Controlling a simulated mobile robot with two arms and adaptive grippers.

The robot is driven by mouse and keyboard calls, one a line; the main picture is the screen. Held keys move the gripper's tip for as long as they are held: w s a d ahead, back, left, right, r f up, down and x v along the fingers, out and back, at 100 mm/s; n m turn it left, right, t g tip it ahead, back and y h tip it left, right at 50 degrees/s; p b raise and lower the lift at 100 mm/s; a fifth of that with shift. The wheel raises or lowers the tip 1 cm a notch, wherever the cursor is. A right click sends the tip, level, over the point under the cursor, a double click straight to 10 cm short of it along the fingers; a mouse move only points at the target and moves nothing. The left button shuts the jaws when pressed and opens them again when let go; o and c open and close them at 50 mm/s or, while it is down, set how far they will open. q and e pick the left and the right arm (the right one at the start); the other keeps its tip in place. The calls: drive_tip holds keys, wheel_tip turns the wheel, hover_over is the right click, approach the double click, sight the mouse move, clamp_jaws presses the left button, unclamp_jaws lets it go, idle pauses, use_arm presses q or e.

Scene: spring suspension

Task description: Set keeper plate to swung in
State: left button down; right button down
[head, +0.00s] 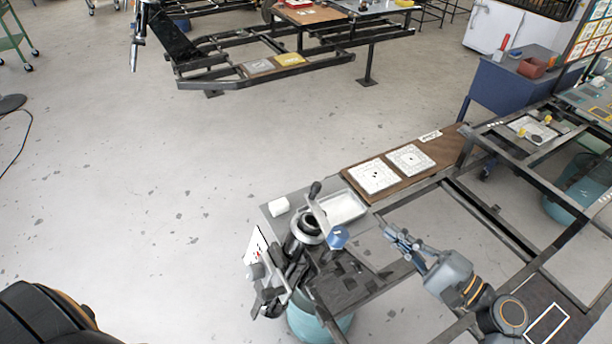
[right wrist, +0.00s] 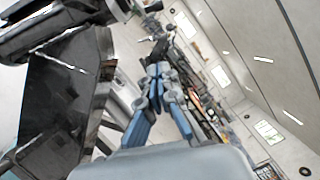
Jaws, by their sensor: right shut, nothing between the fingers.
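The spring suspension assembly (head: 303,228) stands on the corner of the metal frame in the head view, with a dark cylinder, pale rings and a black-knobbed lever (head: 316,189). A round blue part (head: 338,237) sits on its right side. I cannot tell for sure which part is the keeper plate or how it is swung. My right gripper (head: 389,231) is right of the blue part, apart from it, shut and empty. Its blue-grey fingers (right wrist: 157,70) also show closed together in the right wrist view. My left gripper is not in view.
A pale tray (head: 342,207) lies just behind the assembly, and a white block (head: 279,206) sits left of it. Two white square plates (head: 372,176) lie on a brown board. Frame bars run beneath my right arm. Open floor lies to the left.

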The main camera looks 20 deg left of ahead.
drive_tip(key=a+r+p, duration=0.2)
drive_tip(key=a, duration=0.4)
drive_tip(key=w+a+r+p, duration=0.1)
drive_tip(key=a+r+p, duration=0.1)
drive_tip(key=a, duration=0.5)
drive_tip(key=shift+y+p, duration=0.3)
